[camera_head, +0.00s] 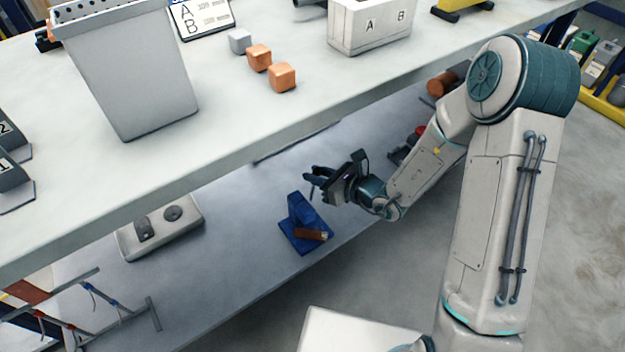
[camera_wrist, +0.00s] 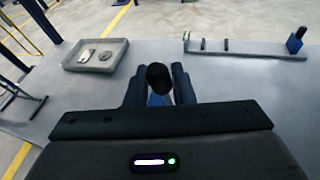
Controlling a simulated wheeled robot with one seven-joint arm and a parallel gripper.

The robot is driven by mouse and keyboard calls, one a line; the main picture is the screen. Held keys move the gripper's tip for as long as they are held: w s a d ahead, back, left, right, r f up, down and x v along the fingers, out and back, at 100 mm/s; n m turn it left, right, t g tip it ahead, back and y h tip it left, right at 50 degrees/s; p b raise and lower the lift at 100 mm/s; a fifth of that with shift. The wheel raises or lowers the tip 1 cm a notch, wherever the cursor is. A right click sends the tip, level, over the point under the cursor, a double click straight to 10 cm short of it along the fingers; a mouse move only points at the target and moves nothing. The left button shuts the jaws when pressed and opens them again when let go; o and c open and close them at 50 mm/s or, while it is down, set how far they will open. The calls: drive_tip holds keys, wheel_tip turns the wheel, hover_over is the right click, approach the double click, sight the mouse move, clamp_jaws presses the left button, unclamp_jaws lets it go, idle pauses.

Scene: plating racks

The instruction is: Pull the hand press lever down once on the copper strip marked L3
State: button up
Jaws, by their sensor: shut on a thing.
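The blue hand press (camera_head: 297,213) stands on the lower shelf. A copper strip (camera_head: 309,235) lies at its base; no L3 marking is readable. My gripper (camera_head: 314,180) is above the press, at the top of its lever. In the wrist view, the lever's round black knob (camera_wrist: 158,77) sits between the two fingers of my gripper (camera_wrist: 159,88), which are shut on it. A bit of the blue press (camera_wrist: 156,100) shows below the knob. The rest of the lever is mostly hidden by the fingers.
A shallow grey tray (camera_head: 160,226) with two dark items lies left of the press. A rack (camera_head: 110,315) with hanging strips stands at lower left. The upper bench (camera_head: 215,130) overhangs the shelf, carrying a grey bin (camera_head: 128,75), small cubes and an A/B box (camera_head: 370,27).

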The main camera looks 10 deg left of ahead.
drive_tip(key=shift+s+a+r, duration=0.1)
drive_tip(key=shift+a, duration=0.1)
drive_tip(key=shift+w+a+r, duration=0.1)
drive_tip(key=shift+w+a, duration=0.5)
drive_tip(key=shift+a, duration=0.15)
drive_tip(key=o, duration=1)
drive_tip(key=shift+d, duration=0.1)
drive_tip(key=shift+s+d+r, duration=0.1)
drive_tip(key=shift+d+r, duration=0.05)
drive_tip(key=shift+d, duration=0.35)
drive_tip(key=p+v, duration=0.2)
drive_tip(key=v, duration=0.5)
